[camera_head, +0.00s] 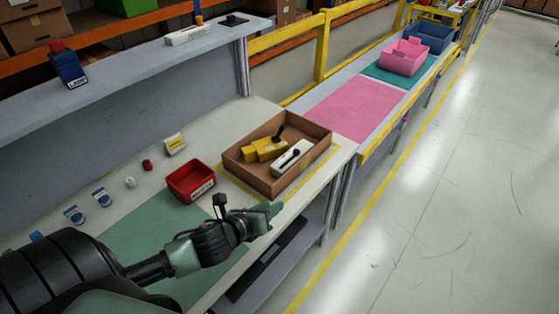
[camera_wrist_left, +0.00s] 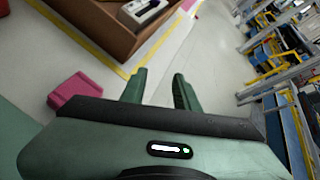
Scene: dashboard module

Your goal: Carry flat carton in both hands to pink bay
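The flat carton (camera_head: 235,170) is an open, shallow brown box on the near workbench, inside a yellow outline. It holds a yellow tool (camera_head: 263,149) and a white box (camera_head: 291,159) with a dark item on it. The carton also shows at the top of the left wrist view (camera_wrist_left: 98,32). My left gripper (camera_head: 272,213) is just in front of the carton's near side, at the bench's front edge, apart from it. In the left wrist view its two fingers (camera_wrist_left: 159,82) are spread with nothing between them. The pink bay (camera_head: 352,108) is a bare pink mat on the farther bench. My right gripper is out of view.
A red bin (camera_head: 190,181) stands left of the carton. A pink block (camera_wrist_left: 75,90) lies near my left gripper in the wrist view. A pink tote (camera_head: 403,58) and a blue tote (camera_head: 430,37) stand beyond the pink bay. The floor on the right is clear.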

